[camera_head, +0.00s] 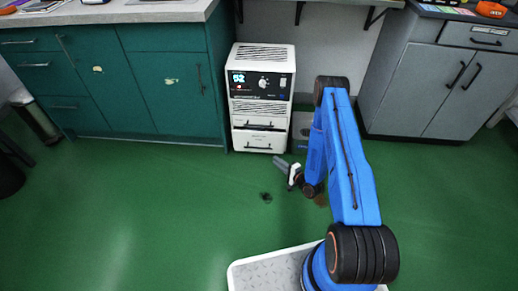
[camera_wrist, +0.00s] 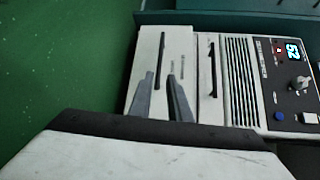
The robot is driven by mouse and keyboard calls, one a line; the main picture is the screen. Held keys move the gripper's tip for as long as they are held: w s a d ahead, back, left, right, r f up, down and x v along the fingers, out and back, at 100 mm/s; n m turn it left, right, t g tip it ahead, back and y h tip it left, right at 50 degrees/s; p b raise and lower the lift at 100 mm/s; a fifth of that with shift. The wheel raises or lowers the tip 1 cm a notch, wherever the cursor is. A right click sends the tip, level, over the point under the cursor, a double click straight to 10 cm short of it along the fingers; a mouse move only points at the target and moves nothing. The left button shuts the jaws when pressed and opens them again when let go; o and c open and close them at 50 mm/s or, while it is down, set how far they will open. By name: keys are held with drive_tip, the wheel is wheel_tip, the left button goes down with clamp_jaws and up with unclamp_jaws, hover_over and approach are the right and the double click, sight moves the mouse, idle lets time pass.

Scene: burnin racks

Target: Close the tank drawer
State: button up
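A white bench unit (camera_head: 262,85) with a lit display stands on the floor against the wall. Its lower part has two drawer fronts with dark bar handles: an upper front (camera_head: 258,122) and a lower front (camera_head: 259,141). The lower front seems to stand slightly forward of the body; how far is hard to tell. In the wrist view the lower front (camera_wrist: 181,45) is at left and the upper front (camera_wrist: 207,100) beside it. My gripper (camera_wrist: 160,82) is open and empty, its fingertips apart before the lower handle (camera_wrist: 160,58). The head view shows my gripper (camera_head: 280,163) just right of the drawers.
Teal cabinets (camera_head: 165,85) stand left of the unit, and a grey cabinet (camera_head: 430,90) stands at right. A dark box (camera_head: 303,128) sits right beside the unit. The green floor in front is mostly clear, with a small dark spot (camera_head: 266,197) on it.

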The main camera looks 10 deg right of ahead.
drive_tip(key=x, duration=1.6)
drive_tip(key=shift+w+r, duration=0.1)
drive_tip(key=shift+w, duration=0.05)
drive_tip(key=shift+c, duration=0.7)
clamp_jaws()
